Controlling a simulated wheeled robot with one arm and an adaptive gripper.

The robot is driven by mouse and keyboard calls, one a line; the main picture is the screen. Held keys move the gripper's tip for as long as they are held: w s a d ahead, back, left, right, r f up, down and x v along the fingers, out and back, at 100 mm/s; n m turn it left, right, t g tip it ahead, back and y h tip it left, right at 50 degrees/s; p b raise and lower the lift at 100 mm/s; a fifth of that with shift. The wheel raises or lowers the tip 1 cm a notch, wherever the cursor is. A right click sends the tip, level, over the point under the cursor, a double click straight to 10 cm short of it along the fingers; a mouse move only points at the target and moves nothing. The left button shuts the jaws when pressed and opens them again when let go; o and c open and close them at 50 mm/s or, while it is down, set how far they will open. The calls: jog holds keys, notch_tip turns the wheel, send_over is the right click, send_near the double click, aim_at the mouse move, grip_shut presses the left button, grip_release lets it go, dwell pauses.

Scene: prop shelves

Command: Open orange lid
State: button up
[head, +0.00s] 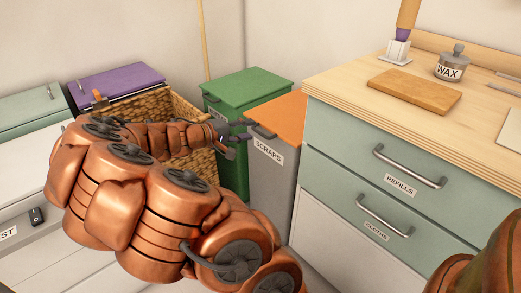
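The orange lid (284,114) lies closed on a grey bin (268,180) labelled SCRAPS, right of the middle. A dark handle (263,131) sits at the lid's front left edge. My gripper (246,130) is just left of this handle, at about lid height. Its grey fingers look spread, with nothing seen between them. I cannot tell whether a fingertip touches the handle or the bin.
A green-lidded bin (248,88) stands behind and left of the orange lid. A wicker basket (180,102) and a purple-lidded box (115,80) are farther left. A drawer cabinet (375,175) with a wooden top stands close on the right.

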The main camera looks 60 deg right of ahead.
jog(key=n+h+b, duration=0.1)
jog(key=b, duration=0.1)
send_near(260, 132)
jog(key=s+d+f, duration=0.1)
jog(key=d, duration=0.1)
jog(key=shift+t, duration=0.3)
jog(key=shift+b+x, duration=1.25)
jog(key=shift+x, duration=2.7)
jog(key=shift+c, duration=0.2)
grip_shut()
